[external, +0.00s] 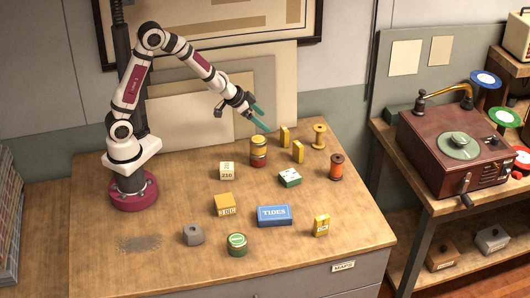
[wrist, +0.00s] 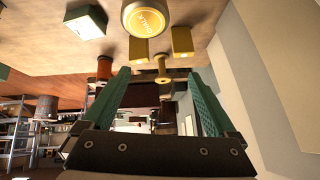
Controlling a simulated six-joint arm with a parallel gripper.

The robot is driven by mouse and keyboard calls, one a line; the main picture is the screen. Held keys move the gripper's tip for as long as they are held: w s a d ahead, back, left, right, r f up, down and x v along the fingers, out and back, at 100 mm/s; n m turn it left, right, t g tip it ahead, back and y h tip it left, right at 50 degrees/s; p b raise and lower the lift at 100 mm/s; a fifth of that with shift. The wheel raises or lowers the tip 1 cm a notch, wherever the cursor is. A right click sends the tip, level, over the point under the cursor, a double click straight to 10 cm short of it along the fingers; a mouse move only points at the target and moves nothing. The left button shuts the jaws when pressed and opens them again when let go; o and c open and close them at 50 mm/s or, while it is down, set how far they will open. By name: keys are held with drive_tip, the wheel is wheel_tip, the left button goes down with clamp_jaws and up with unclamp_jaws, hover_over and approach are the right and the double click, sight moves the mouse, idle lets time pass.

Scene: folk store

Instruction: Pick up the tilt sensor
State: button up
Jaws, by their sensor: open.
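No label I can read says tilt sensor. A small green block with a white marked top (external: 289,177) lies right of centre on the table and may be it, but I cannot tell for sure. In the wrist view its green side shows at the upper left (wrist: 84,22). My gripper (external: 263,118) has teal fingers and hangs above the back of the table, behind and above the yellow and red tins (external: 258,150). In the wrist view the fingers (wrist: 157,76) are spread with nothing held between them.
Two yellow blocks (external: 298,152), a yellow spool (external: 319,136) and an orange spool (external: 336,167) stand nearby. A cream block (external: 227,171), a blue TIDES box (external: 274,216), a yellow crate (external: 225,205), a grey block (external: 193,235) and a green tin (external: 237,244) stand further forward.

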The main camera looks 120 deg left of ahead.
drive_tip(key=n, duration=0.2)
approach(283, 129)
drive_tip(key=shift+t, duration=0.4)
drive_tip(key=x, duration=0.9)
drive_tip(key=shift+s+a+f, duration=0.15)
drive_tip(key=shift+s+f, duration=0.05)
drive_tip(key=shift+s, duration=0.05)
drive_tip(key=x, duration=0.5)
drive_tip(key=shift+f, duration=0.5)
drive_tip(key=shift+s, duration=0.1)
clamp_jaws()
